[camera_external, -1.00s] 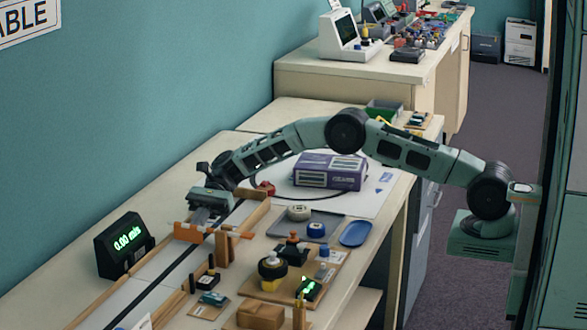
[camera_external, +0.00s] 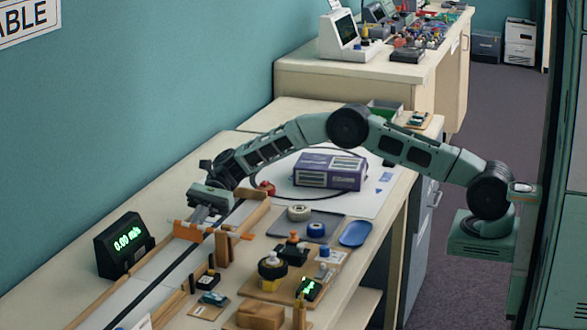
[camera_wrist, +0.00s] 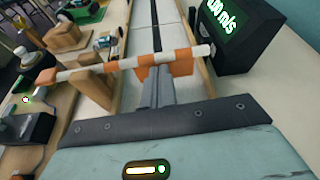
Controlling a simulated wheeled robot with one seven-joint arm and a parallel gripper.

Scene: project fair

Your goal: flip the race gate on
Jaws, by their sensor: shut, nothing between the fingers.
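The race gate (camera_external: 190,232) is an orange piece on the track beside a wooden post (camera_external: 222,249). In the wrist view its orange-and-white striped bar (camera_wrist: 112,66) lies roughly level across the track, just beyond my fingers. An orange block (camera_wrist: 182,64) sits on the track under the bar. My gripper (camera_external: 197,220) is over the track, right behind the gate, pointing down. In the wrist view its fingers (camera_wrist: 157,78) are together and empty, with the tips close to the bar. I cannot tell whether they touch it.
A black display (camera_external: 122,246) reading 0.00 m/s stands left of the track and also shows in the wrist view (camera_wrist: 232,35). Wooden rails edge the track. Boards with knobs and switches (camera_external: 270,270) crowd the right. A purple box (camera_external: 330,171) lies behind on the table.

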